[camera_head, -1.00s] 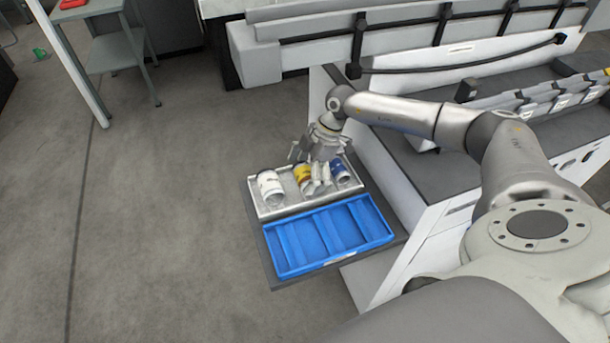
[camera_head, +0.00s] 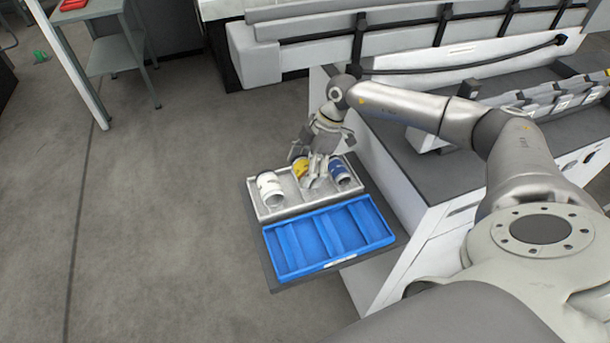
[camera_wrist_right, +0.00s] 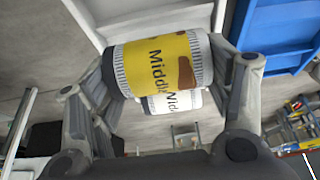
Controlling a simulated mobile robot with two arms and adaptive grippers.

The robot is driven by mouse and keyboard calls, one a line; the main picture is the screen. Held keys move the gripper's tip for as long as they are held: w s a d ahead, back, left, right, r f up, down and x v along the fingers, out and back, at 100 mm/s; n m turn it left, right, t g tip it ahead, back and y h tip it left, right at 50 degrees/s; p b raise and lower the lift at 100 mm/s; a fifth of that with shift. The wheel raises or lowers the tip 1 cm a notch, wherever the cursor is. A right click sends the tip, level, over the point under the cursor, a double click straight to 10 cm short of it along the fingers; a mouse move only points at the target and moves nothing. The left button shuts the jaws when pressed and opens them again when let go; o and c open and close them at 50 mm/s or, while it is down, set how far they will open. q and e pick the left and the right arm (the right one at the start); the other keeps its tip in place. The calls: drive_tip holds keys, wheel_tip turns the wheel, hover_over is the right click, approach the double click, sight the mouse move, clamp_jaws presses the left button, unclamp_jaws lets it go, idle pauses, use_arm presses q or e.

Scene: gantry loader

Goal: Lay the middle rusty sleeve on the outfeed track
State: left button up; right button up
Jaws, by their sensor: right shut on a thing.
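The yellow-banded sleeve lettered "Middl" (camera_wrist_right: 158,62) has a rust-brown patch and lies between the fingers of my right gripper (camera_head: 315,176). The gripper is shut on it, at the pale tray (camera_head: 256,197); the wrist view shows both fingers (camera_wrist_right: 165,88) against its ends. In the head view the yellow sleeve (camera_head: 299,167) is partly hidden by the fingers. A white sleeve (camera_head: 270,188) lies left of it and a blue-banded sleeve (camera_head: 340,172) right of it. I cannot make out which part is the outfeed track. My left gripper is not in view.
A blue divided tray (camera_head: 292,263), empty, sits in front of the pale tray on a dark shelf (camera_head: 268,262). A white cabinet with a dark top (camera_head: 425,170) stands right of them. Open floor (camera_head: 150,220) lies to the left.

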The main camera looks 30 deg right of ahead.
sight(305, 166)
wheel_tip(305, 166, up, 7)
drive_tip(key=shift+r+b, duration=0.2)
drive_tip(key=shift+b, duration=0.65)
drive_tip(key=n+g, duration=0.1)
drive_tip(key=n, duration=0.1)
drive_tip(key=a+n, duration=0.1)
drive_tip(key=n, duration=0.1)
drive_tip(key=s+a+n+g, duration=0.1)
drive_tip(key=n, duration=0.1)
drive_tip(key=shift+a+f+n+g, duration=0.15)
drive_tip(key=shift+n+g, duration=0.15)
use_arm(q)
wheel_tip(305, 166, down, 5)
drive_tip(key=b, duration=0.2)
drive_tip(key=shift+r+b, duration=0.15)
drive_tip(key=shift+b, duration=0.15)
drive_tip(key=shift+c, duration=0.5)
use_arm(e)
drive_tip(key=s+a+r+m+t+h, duration=0.1)
drive_tip(key=a+m, duration=0.4)
drive_tip(key=m, duration=0.6)
drive_tip(key=s+a+r+m+t+h, duration=0.1)
drive_tip(key=s+a+m+t+h, duration=0.2)
drive_tip(key=m, duration=0.8)
drive_tip(key=s+a+t, duration=0.2)
drive_tip(key=a, duration=0.1)
drive_tip(key=shift+r, duration=0.15)
